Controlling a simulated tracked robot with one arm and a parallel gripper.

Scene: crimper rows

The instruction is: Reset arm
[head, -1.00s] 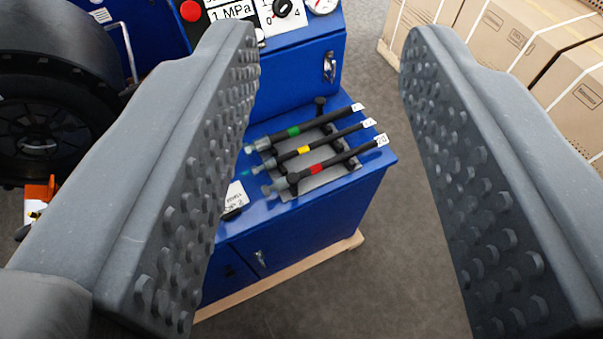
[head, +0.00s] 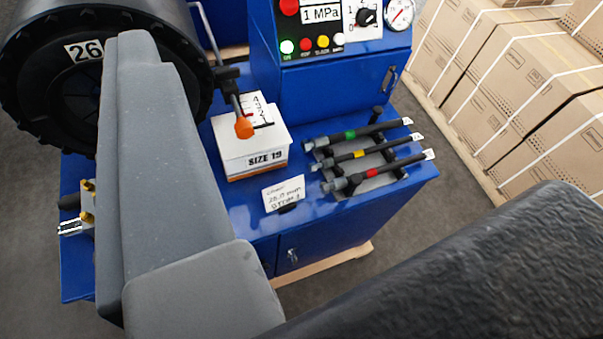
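One grey finger of my gripper (head: 160,170) stands at the left of the head view, in front of the blue crimper bench. Its tip is beside the black round crimper head (head: 45,95) marked 26. Its bumpy inner pad is not visible. A large, dark, rough-textured form (head: 460,270) fills the lower right, very near the camera; I cannot tell whether it is the other finger. No second finger shows clearly, and I see nothing held. Whether the gripper is open or shut is unclear.
Several black hoses with coloured bands (head: 362,155) lie on a rack on the blue bench (head: 232,208). A white SIZE 19 box (head: 240,140), a paper label (head: 284,193) and a control panel (head: 335,40) are nearby. Cardboard cartons (head: 520,85) stand at right. Grey floor shows between.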

